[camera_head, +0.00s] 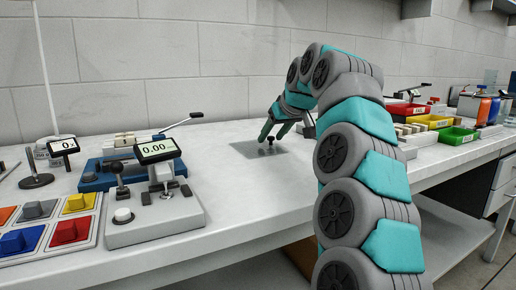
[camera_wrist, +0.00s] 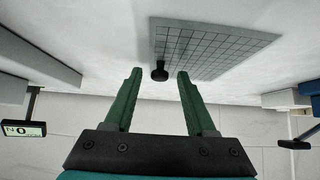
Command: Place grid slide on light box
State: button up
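The grid slide (camera_wrist: 215,47) is a flat grey plate with dark grid lines, lying on the bench in the wrist view. A black knob (camera_wrist: 160,71) stands up at one edge of it in that view. In the head view the slide (camera_head: 250,152) is a grey patch with the knob (camera_head: 270,140) near its middle. My gripper (camera_wrist: 158,75) is open, its two green fingers apart on either side of the knob with gaps visible. In the head view my gripper (camera_head: 272,131) is just above the knob. I cannot identify the light box for sure.
On the left stand a grey device with a 0.00 display (camera_head: 157,150), a blue device (camera_head: 95,178) and a tray of coloured blocks (camera_head: 45,225). Yellow (camera_head: 432,121) and green bins (camera_head: 457,135) are at right. Bare bench lies in front of the slide.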

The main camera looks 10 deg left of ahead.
grip_shut()
jog(key=shift+r, duration=0.1)
dwell(0.6)
